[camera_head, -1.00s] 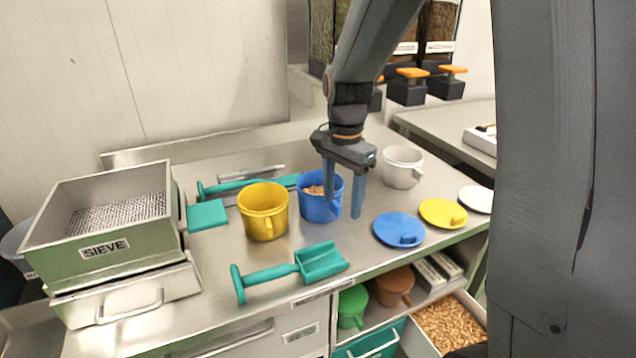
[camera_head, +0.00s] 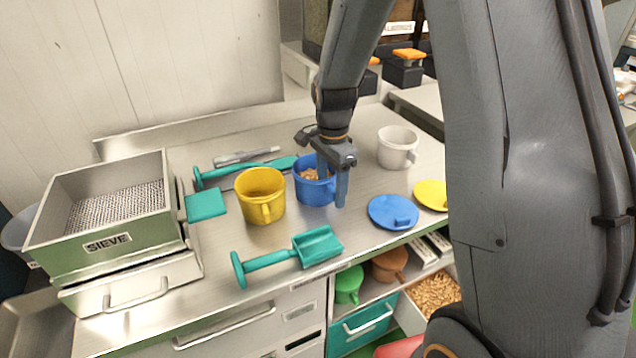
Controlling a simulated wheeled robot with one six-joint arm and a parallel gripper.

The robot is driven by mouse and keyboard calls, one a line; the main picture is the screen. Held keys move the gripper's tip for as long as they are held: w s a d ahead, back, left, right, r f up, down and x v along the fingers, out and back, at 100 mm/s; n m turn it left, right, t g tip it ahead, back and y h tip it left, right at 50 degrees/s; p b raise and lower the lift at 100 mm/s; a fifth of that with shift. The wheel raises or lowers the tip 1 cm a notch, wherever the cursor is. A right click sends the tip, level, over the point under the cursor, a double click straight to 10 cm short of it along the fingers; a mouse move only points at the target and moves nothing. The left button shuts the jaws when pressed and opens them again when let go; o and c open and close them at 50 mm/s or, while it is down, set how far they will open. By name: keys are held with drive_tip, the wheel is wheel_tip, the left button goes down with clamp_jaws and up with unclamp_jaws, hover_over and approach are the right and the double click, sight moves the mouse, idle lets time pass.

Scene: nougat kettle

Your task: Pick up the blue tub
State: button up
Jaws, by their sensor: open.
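The blue tub (camera_head: 308,192) stands upright on the steel worktop, between the yellow tub and the white tub. Some brown contents show inside it. My gripper (camera_head: 331,186) is open and points down at the tub's right side. One finger overlaps the tub's opening in the picture, and the other finger is just outside its right wall. The fingers hide part of the tub's right side and its handle. I cannot tell whether a finger touches the wall.
A yellow tub (camera_head: 262,198) stands close left and a white tub (camera_head: 397,147) at right. A blue lid (camera_head: 393,212) and yellow lid (camera_head: 431,194) lie at front right. A teal scoop (camera_head: 318,247) lies in front. A sieve box (camera_head: 107,232) stands far left.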

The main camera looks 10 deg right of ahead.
drive_tip(key=shift+f, duration=0.3)
drive_tip(key=c, duration=1.2)
wheel_tip(320, 180, up, 9)
drive_tip(key=shift+w+r+b, duration=0.1)
drive_tip(key=shift+r+b, duration=0.1)
drive_tip(key=shift+b, duration=0.9)
wheel_tip(320, 180, up, 6)
drive_tip(key=p, duration=0.4)
drive_tip(key=shift+f, duration=0.15)
